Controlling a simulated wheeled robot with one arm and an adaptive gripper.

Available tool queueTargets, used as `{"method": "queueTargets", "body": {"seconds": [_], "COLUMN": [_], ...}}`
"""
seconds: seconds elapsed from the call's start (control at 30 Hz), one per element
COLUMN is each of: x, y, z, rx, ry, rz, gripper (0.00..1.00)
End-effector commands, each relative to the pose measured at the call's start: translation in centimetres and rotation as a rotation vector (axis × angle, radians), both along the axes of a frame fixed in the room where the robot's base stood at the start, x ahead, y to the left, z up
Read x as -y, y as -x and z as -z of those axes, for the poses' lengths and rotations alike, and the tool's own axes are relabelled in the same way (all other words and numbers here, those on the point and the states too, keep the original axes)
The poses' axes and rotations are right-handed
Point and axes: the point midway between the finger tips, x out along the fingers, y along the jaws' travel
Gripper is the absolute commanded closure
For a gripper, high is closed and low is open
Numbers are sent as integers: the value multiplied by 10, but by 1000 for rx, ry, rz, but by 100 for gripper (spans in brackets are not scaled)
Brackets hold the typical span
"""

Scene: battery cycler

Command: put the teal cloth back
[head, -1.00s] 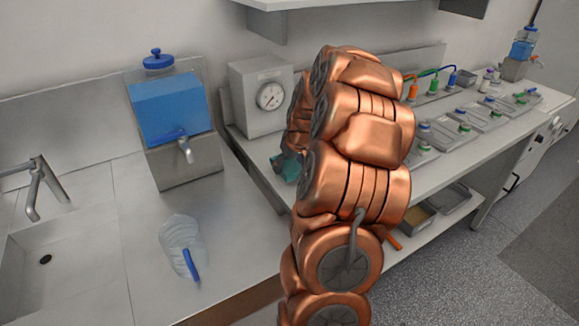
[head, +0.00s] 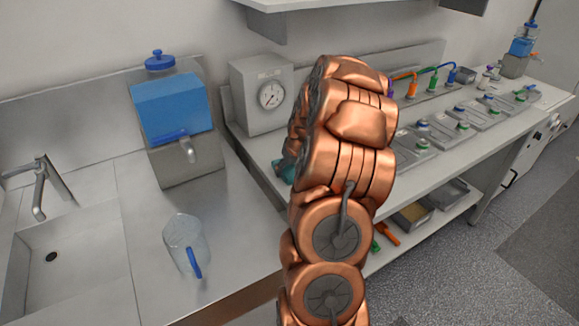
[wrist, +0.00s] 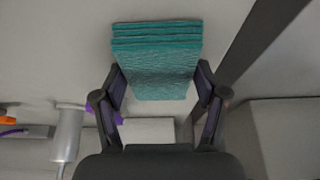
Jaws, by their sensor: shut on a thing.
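The teal cloth (wrist: 157,62) is a folded stack of several layers in the wrist view. My gripper (wrist: 160,95) is shut on it, one finger at each side of its lower part. In the head view only a small teal piece of the cloth (head: 287,172) shows, at the left of my arm, low over the bench beneath the dial box. My arm hides the gripper and most of the cloth there. I cannot tell whether the cloth touches the bench.
A grey box with a dial (head: 263,95) stands just behind the cloth. A blue dispenser with a tap (head: 175,115) and a clear jug (head: 184,240) stand on the steel counter (head: 240,235) at left. Metal trays (head: 470,117) and coloured taps stand along the bench at right.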

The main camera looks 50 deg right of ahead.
Motion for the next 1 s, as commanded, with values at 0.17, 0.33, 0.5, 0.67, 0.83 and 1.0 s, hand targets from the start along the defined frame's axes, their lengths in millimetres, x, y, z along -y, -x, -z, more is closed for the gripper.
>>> {"method": "queueTargets", "body": {"seconds": [0.17, 0.33, 0.5, 0.67, 0.83, 1.0], "x": [0, 0, 0, 0, 0, 0], "y": [0, 0, 0, 0, 0, 2], "z": [3, 3, 3, 3, 1, -7], "rx": [0, 0, 1, 1, 1, 3], "ry": [0, 0, 0, 0, 0, 3], "rz": [0, -1, 0, 0, 0, 0], "gripper": [61, 17, 3, 3, 3, 3]}}
